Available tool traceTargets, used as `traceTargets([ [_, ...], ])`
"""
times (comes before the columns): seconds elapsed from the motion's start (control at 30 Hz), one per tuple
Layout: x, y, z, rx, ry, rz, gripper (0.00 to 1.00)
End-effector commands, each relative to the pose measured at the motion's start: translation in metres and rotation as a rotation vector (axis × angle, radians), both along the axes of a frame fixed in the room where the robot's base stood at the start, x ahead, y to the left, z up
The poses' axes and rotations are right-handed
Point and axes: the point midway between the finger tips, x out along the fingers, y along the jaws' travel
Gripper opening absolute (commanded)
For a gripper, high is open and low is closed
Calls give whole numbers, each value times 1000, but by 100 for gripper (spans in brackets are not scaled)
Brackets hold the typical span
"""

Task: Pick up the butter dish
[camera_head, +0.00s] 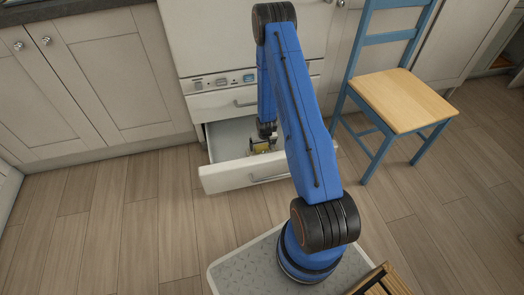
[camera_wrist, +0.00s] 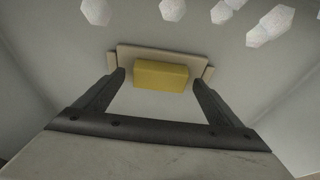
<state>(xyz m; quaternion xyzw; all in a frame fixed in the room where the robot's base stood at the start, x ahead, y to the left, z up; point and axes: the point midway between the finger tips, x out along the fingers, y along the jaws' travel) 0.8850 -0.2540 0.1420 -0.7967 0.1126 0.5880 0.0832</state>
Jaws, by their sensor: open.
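The butter dish (camera_wrist: 160,52) shows in the wrist view as a beige tray with raised ends, with a yellow block of butter (camera_wrist: 160,76) on it. It lies inside an open drawer (camera_head: 225,180). My gripper (camera_wrist: 158,84) is open, with one finger at each side of the butter, close to the near edge of the dish. I cannot tell whether the fingers touch it. In the head view the gripper (camera_head: 265,133) reaches down into the drawer, and a small yellow patch shows by it. The arm hides part of the drawer.
Several white faceted pieces (camera_wrist: 172,9) lie beyond the dish in the wrist view. Drawer walls rise on both sides. A blue chair (camera_head: 400,100) with a wooden seat stands to the right. Grey cabinets (camera_head: 95,80) line the left; the floor before them is clear.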

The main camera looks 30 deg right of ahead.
Motion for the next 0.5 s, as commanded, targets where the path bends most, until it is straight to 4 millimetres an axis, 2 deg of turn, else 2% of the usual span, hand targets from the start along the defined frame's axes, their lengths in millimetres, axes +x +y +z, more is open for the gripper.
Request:
traceTargets([
  [0.27,1,0,-4,0,0,0,88],
  [0.37,1,0,-4,0,0,0,67],
  [0.5,1,0,-4,0,0,0,33],
])
